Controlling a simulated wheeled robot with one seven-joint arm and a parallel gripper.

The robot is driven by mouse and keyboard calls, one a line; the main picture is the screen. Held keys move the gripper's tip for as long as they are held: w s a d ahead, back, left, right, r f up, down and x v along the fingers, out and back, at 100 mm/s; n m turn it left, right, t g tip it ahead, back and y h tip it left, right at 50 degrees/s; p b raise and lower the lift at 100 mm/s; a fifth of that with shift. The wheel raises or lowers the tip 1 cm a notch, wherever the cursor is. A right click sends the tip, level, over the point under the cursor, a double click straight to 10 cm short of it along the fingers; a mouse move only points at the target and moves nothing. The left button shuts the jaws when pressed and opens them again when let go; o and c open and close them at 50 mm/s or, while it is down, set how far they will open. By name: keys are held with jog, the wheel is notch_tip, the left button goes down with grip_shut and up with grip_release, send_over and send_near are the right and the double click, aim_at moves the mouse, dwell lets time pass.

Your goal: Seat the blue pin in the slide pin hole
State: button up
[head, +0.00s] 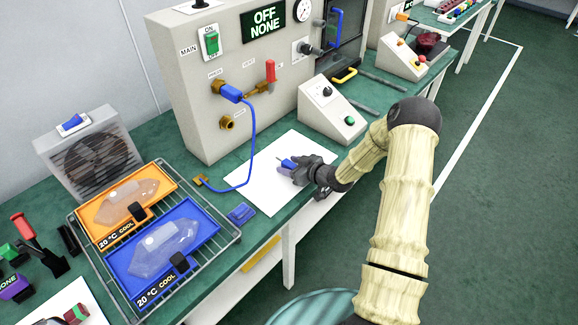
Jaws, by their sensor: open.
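My gripper (291,167) is low over the white sheet (262,190) on the green bench, with its jaws open. A small blue piece, likely the blue pin (286,163), shows at the fingertips; I cannot tell whether the fingers touch it. A blue plug (231,93) sits at a brass fitting on the grey panel's front, with a blue cable looping down to a small brass piece on the bench. An empty-looking brass socket (227,123) is below it. I cannot tell which opening is the slide pin hole.
The grey panel (188,135) stands behind, with a red-handled valve (270,72). A sloped control box (333,115) is right of the sheet. A wire rack (233,238) with orange and blue trays is at left. A small blue block (241,213) lies near the bench's front edge.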

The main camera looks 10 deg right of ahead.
aim_at(291, 164)
jog(key=c, duration=1.1)
jog(key=shift+r, duration=0.15)
notch_tip(291, 164, up, 10)
jog(key=shift+f, duration=0.1)
